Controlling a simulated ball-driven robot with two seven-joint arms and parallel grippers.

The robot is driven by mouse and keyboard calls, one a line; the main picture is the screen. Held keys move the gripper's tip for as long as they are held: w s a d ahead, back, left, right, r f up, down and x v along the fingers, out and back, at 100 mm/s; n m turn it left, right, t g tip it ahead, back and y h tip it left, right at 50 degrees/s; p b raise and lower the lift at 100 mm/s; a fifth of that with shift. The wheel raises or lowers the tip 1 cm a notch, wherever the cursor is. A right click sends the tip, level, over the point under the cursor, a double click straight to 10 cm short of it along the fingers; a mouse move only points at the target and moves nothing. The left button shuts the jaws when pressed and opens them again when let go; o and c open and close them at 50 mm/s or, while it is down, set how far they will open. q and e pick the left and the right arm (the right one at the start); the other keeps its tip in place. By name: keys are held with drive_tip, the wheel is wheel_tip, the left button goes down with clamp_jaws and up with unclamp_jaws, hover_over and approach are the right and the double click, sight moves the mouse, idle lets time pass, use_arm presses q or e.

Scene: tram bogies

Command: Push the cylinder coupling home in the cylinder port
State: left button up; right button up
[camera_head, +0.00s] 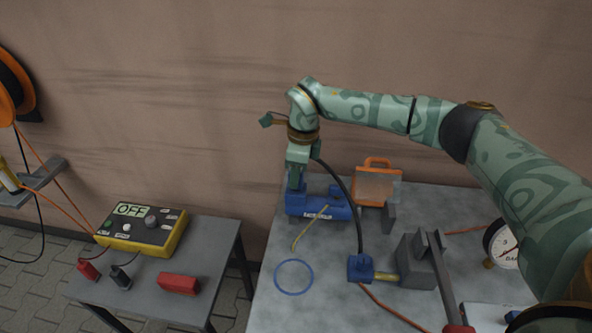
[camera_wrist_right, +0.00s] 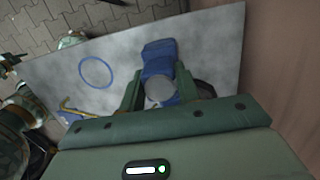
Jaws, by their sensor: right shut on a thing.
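My right gripper (camera_head: 296,182) points down over the left end of a blue cylinder (camera_head: 330,211) on the grey table. It is shut on a grey round piece (camera_wrist_right: 160,91), seen between the fingers in the right wrist view, which I take as the cylinder coupling. A black hose (camera_head: 352,200) runs from beside the gripper to a blue block (camera_head: 360,267) with a brass fitting. The blue cylinder body also shows beyond the fingers in the wrist view (camera_wrist_right: 158,52). The port is hidden by gripper and coupling; I cannot tell how deep the coupling sits.
On the grey table (camera_head: 262,312) are a blue ring (camera_head: 294,277), a yellow strip (camera_head: 308,229), an orange-handled case (camera_head: 377,185), a grey block with a lever (camera_head: 418,262) and a dial gauge (camera_head: 504,245). A side table holds a yellow meter reading OFF (camera_head: 143,228) and a red block (camera_head: 178,284).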

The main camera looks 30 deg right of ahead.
drive_tip(key=shift+f, duration=0.55)
idle(0.4)
drive_tip(key=o, duration=1)
drive_tip(key=r+p, duration=0.1)
drive_tip(key=r, duration=0.4)
drive_tip(key=d+r+p, duration=0.1)
drive_tip(key=r, duration=0.4)
drive_tip(key=s+r+p, duration=0.1)
drive_tip(key=r+p, duration=0.1)
drive_tip(key=r, duration=0.4)
drive_tip(key=shift+s+d, duration=0.1)
drive_tip(key=shift+d, duration=0.2)
